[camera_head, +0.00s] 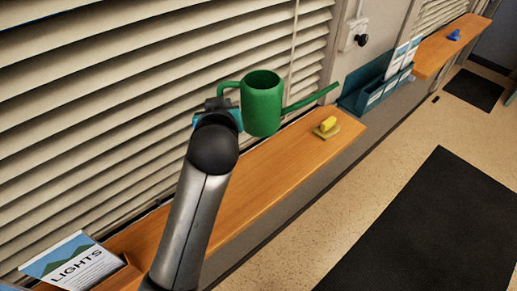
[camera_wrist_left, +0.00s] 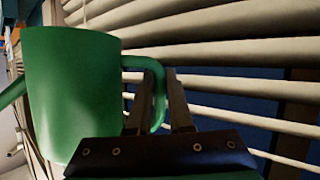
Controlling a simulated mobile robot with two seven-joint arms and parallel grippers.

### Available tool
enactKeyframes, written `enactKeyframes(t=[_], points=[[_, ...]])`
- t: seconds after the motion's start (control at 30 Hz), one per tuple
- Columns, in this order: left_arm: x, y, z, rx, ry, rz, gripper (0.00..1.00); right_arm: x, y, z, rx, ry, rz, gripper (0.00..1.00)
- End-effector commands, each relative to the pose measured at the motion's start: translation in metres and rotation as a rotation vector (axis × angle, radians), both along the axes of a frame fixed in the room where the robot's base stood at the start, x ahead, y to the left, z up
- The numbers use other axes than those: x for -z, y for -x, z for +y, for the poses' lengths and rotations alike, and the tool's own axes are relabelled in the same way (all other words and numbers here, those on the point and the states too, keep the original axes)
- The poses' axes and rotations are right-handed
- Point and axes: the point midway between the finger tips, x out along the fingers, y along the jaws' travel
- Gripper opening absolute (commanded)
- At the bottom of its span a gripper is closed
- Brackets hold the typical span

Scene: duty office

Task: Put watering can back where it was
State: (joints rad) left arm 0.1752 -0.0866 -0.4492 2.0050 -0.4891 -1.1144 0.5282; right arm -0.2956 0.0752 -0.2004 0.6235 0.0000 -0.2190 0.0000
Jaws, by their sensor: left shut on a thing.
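The green watering can (camera_head: 262,105) is held up in front of the blinds, above the wooden sill (camera_head: 255,170), apart from it as far as I can tell. It is about upright, its spout pointing right in the head view. My left gripper (camera_head: 221,104) is shut on the can's handle, at the can's left side. In the left wrist view the can (camera_wrist_left: 70,90) fills the left part, and its handle loop passes between the fingers of the gripper (camera_wrist_left: 165,85). My right gripper is not in view.
A yellow object (camera_head: 327,124) rests on a small pad (camera_head: 321,134) near the sill's right end. A teal brochure rack (camera_head: 352,100) stands beyond it. A LIGHTS card (camera_head: 72,262) stands at the near left. The middle of the sill looks clear; blinds (camera_head: 150,70) run close behind.

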Motion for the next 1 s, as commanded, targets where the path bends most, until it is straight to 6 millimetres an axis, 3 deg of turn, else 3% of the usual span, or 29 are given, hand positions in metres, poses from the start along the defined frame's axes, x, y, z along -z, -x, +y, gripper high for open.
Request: enactKeyframes(t=[0.07,0.17,0.63,1.0], points=[[-0.002,-0.001,-0.003,0.001,0.0,-0.002,0.0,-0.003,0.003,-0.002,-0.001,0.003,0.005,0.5],[0.014,-0.002,-0.003,0.001,-0.003,0.0,0.0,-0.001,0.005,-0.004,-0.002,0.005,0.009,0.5],[0.132,-0.001,-0.003,0.002,-0.002,0.0,0.0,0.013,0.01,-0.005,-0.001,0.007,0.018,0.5],[0.173,-0.001,-0.003,0.003,-0.001,-0.001,0.0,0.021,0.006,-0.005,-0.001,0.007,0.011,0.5]])
